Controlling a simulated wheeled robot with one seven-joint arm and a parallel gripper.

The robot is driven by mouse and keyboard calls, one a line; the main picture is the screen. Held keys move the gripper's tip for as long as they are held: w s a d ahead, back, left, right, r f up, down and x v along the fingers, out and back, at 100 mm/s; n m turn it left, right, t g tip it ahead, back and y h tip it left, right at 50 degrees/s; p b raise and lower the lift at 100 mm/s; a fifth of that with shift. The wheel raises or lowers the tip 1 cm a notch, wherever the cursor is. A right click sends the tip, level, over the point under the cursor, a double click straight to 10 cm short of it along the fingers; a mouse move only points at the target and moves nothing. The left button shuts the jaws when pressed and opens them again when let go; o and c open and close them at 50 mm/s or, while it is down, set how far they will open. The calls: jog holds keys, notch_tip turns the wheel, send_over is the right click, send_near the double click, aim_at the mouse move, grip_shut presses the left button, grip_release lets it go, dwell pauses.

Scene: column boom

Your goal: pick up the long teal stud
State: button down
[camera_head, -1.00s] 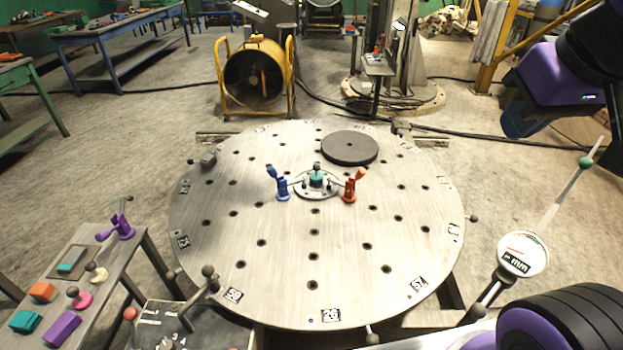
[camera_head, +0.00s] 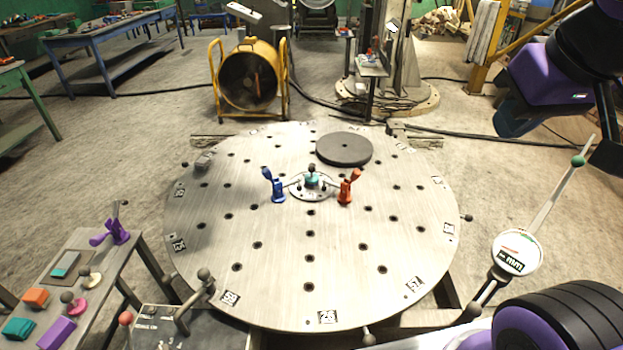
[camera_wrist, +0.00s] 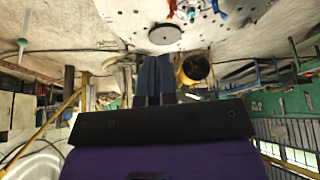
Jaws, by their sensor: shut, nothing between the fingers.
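Two teal pieces lie on the side bench at the lower left of the head view. One is a slim teal piece (camera_head: 66,264) on a dark plate; the other is a thicker teal block (camera_head: 18,328) near the bench's front. I cannot tell for sure which is the long teal stud. A teal hub (camera_head: 312,180) also sits in the fixture at the middle of the round table. My gripper (camera_wrist: 154,62) shows in the wrist view with its blue-grey fingers together and empty, far from the bench. The bench is not recognisable in the wrist view.
The bench (camera_head: 88,285) also bears an orange block (camera_head: 36,298), a purple block (camera_head: 56,331), knobbed pieces and a purple clamp (camera_head: 116,232). The round table (camera_head: 345,275) carries blue and orange clamps and a dark disc (camera_head: 344,149). A dial gauge (camera_head: 517,252) stands at the right.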

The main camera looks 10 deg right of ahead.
jog(key=c, duration=1.2)
grip_release()
jog(key=shift+w+r, duration=0.1)
jog(key=shift+w, duration=0.1)
jog(key=shift+c, duration=0.2)
jog(key=o, duration=0.5)
jog(key=w, duration=0.4)
jog(key=w+r, duration=0.1)
jog(key=w, duration=0.2)
jog(key=shift+a+r, duration=0.1)
jog(key=shift+a, duration=0.2)
jog(key=n+g+y, duration=0.1)
jog(key=n, duration=0.2)
send_over(312, 172)
jog(key=s+d, duration=0.1)
jog(key=s, duration=0.2)
notch_tip(312, 172, down, 42)
jog(key=x, duration=0.6)
jog(key=shift+d, duration=0.15)
jog(key=shift+w+x, duration=0.2)
jog(key=shift+x, duration=2.65)
